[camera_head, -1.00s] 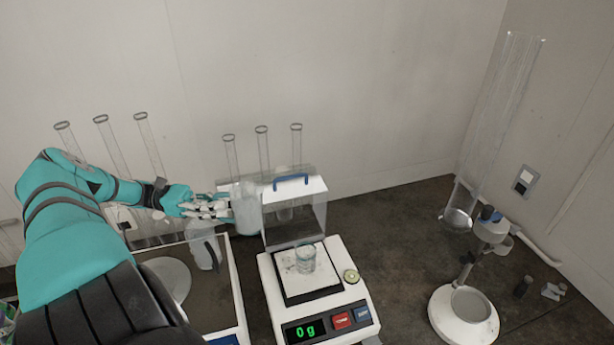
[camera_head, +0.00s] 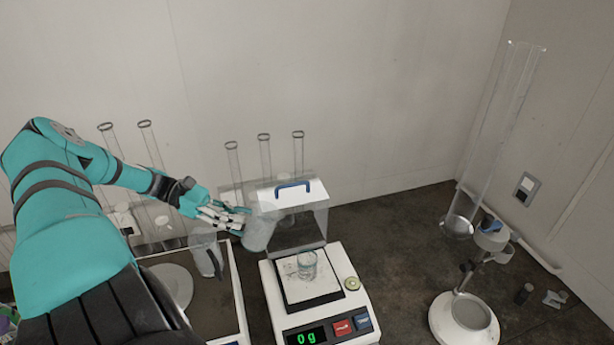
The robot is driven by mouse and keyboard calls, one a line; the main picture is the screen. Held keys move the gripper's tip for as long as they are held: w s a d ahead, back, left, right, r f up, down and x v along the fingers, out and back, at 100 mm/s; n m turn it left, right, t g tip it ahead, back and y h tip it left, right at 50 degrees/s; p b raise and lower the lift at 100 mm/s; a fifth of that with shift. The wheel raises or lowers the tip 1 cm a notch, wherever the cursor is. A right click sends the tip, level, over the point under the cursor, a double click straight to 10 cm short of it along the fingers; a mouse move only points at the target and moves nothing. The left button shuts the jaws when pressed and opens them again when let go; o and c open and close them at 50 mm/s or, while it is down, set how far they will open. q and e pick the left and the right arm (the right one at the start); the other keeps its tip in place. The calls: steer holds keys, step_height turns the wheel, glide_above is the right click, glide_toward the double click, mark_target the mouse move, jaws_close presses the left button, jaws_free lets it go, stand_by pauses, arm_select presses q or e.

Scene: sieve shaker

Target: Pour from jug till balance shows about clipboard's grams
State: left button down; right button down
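The balance (camera_head: 353,310) stands at the lower middle of the head view and its display reads "0 g" in green. A small clear beaker (camera_head: 307,265) sits on its pan. A clear draft shield with a blue handle (camera_head: 292,187) stands over the back of the balance. My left gripper (camera_head: 238,220) reaches in from the left with its fingers at the jug. The whitish translucent jug (camera_head: 259,232) is tilted just left of the shield, apart from the beaker. The fingers appear closed around its left side. The clipboard cannot be made out. My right gripper is out of view.
A second clear jug (camera_head: 206,252) and a white-framed tray (camera_head: 237,290) are left of the balance. Tall glass tubes (camera_head: 265,155) stand behind. A white stand (camera_head: 465,315) and a tall clear column (camera_head: 495,140) are at right. The dark counter (camera_head: 390,230) between is mostly free.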

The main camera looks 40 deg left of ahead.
mark_target(247, 224)
arm_select(q)
steer(key=shift+w+d+f+g+y, duration=0.15)
steer(key=shift+w+d+g+y, duration=0.35)
steer(key=shift+d, duration=0.1)
steer(key=shift+w+d+f+y, duration=0.35)
steer(key=shift+f+y, duration=0.05)
steer(key=shift+f, duration=0.2)
steer(key=shift+w+f, duration=0.1)
steer(key=shift+w+d+f+g, duration=0.1)
steer(key=shift+d+f+g, duration=0.1)
steer(key=shift+g, duration=0.2)
steer(key=shift+a+f, duration=0.1)
steer(key=shift+f, duration=0.05)
steer(key=shift+w+d+f, duration=0.1)
steer(key=shift+w+d, duration=0.05)
steer(key=shift+d, duration=0.05)
steer(key=shift+a+f+y, duration=0.1)
steer(key=shift+f+y, duration=0.05)
steer(key=shift+y, duration=0.15)
steer(key=shift+f+g, duration=0.1)
steer(key=shift+g, duration=0.2)
